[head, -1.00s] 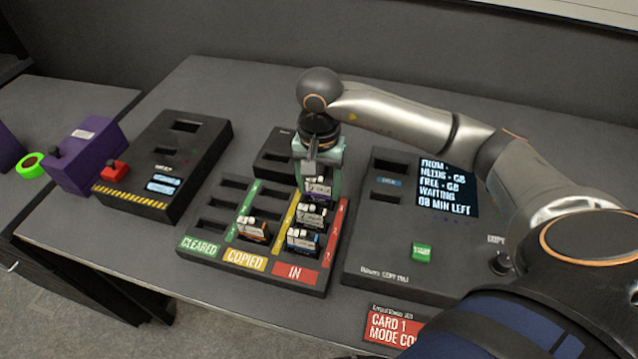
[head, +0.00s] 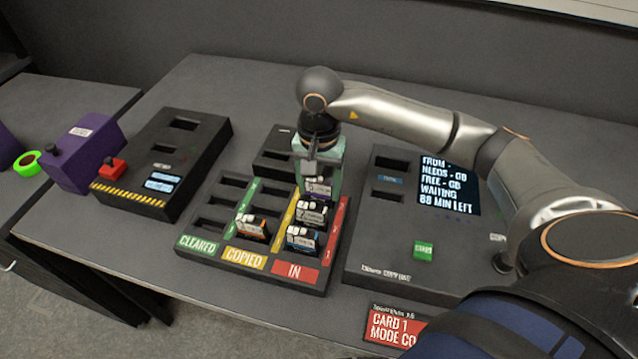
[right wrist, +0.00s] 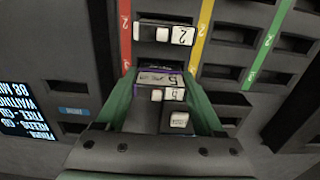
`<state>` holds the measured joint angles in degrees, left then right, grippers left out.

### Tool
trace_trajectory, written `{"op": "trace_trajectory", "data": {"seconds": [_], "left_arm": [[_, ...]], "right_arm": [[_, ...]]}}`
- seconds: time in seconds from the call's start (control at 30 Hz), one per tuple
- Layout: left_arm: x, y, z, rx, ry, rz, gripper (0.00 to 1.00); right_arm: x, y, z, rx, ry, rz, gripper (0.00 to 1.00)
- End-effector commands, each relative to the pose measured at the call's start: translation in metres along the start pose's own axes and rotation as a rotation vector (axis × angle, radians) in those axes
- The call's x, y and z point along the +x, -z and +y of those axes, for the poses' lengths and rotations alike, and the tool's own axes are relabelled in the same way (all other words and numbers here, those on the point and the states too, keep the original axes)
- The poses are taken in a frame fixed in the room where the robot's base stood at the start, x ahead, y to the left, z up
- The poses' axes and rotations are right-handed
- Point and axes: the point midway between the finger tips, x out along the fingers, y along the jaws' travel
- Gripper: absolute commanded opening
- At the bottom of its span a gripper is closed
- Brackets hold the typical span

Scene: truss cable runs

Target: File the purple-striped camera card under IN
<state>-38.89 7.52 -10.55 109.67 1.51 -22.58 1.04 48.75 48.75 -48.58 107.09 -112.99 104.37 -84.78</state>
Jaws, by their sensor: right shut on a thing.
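The purple-striped camera card (head: 318,187) is in my right gripper (head: 318,192), which points down over the back of the IN column. In the right wrist view the card (right wrist: 160,79) sits between the green fingers of the gripper (right wrist: 160,95), which are shut on it. The card's lower part is hidden, so I cannot tell how deep it is in the slot. The card tray (head: 215,255) has CLEARED, COPIED and IN columns; the red IN label (head: 295,272) is at front right. My left gripper is not in view.
Two cards, a middle one (head: 312,213) and a blue-striped one (head: 302,238), stand in the IN column. An orange-striped card (head: 252,227) stands under COPIED. A copier box (head: 390,270) with a screen is at the right, a black device (head: 165,150) at the left.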

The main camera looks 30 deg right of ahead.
Motion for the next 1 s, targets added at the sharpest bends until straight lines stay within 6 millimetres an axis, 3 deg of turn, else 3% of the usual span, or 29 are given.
{"op": "trace_trajectory", "data": {"seconds": [0.7, 0.73, 1.0], "left_arm": [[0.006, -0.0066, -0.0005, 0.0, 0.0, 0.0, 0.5], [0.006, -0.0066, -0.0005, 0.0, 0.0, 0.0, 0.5], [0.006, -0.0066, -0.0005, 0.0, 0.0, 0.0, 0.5]], "right_arm": [[0.0063, 0.0, 0.0001, 0.0, 0.0, 0.0, 0.13], [0.0063, 0.0, 0.0001, 0.0, 0.0, 0.0, 0.7], [0.0064, 0.0001, 0.0002, 0.0, 0.0, 0.0, 1.0]]}}
